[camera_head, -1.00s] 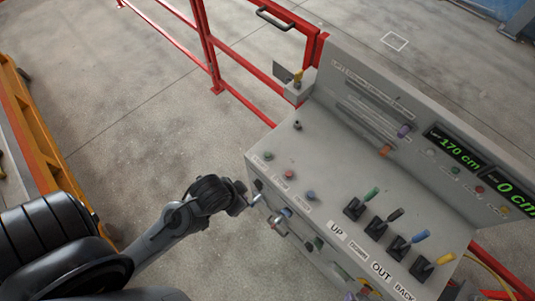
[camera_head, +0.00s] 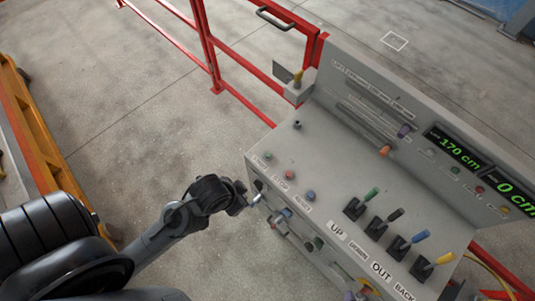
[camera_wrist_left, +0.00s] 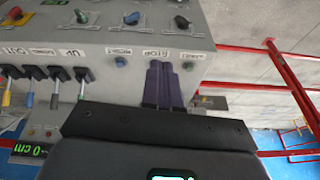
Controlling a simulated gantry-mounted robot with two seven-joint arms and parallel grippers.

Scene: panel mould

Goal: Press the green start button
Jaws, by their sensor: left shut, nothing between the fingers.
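The green start button (camera_head: 268,156) sits on the grey console's sloped top, at the far left of a row with a red button (camera_head: 289,174) and a blue button (camera_head: 310,196). In the left wrist view the green button (camera_wrist_left: 188,66) is just right of my gripper's fingertips, by the START label. My right gripper is not in view.
The grey console (camera_head: 335,185) carries several levers, such as the green lever (camera_head: 371,194), right of the buttons. Knobs (camera_head: 277,226) stick out from its near face by my gripper. A red railing (camera_head: 245,60) runs behind. Free floor lies left of the console.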

